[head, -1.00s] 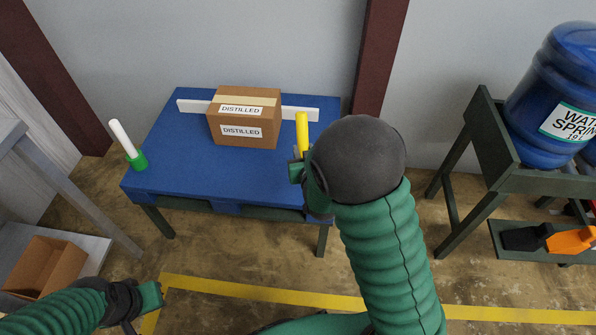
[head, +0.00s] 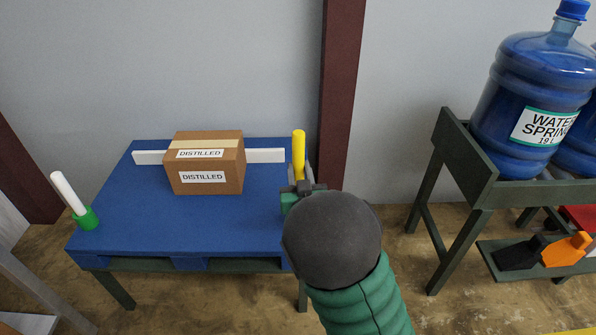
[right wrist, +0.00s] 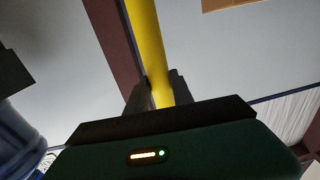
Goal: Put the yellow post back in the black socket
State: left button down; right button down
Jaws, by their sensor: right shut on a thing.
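The yellow post (head: 298,153) stands upright at the right edge of the blue table (head: 150,226). My right gripper (head: 301,182) is shut on its lower part. In the right wrist view the yellow post (right wrist: 150,45) runs up between the two dark fingers (right wrist: 158,90). The post's bottom end is hidden by my gripper and hand. I cannot make out the black socket; whether the post is in it or above it does not show. My left gripper is not in view.
A cardboard box (head: 205,175) sits on the table before a white bar (head: 265,155). A white post (head: 67,192) leans in a green socket (head: 86,218) at the table's left corner. A dark rack (head: 480,185) with blue water jugs (head: 540,90) stands at the right.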

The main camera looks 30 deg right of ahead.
jog(key=shift+f+b, duration=2.1)
jog(key=shift+f, duration=0.6)
jog(key=shift+f, duration=0.1)
jog(key=shift+f+b, duration=0.3)
jog(key=shift+f, duration=0.05)
jog(key=shift+f+b, duration=2.45)
jog(key=shift+f, duration=0.45)
jog(key=c, duration=1)
grip_release()
jog(key=shift+r, duration=0.1)
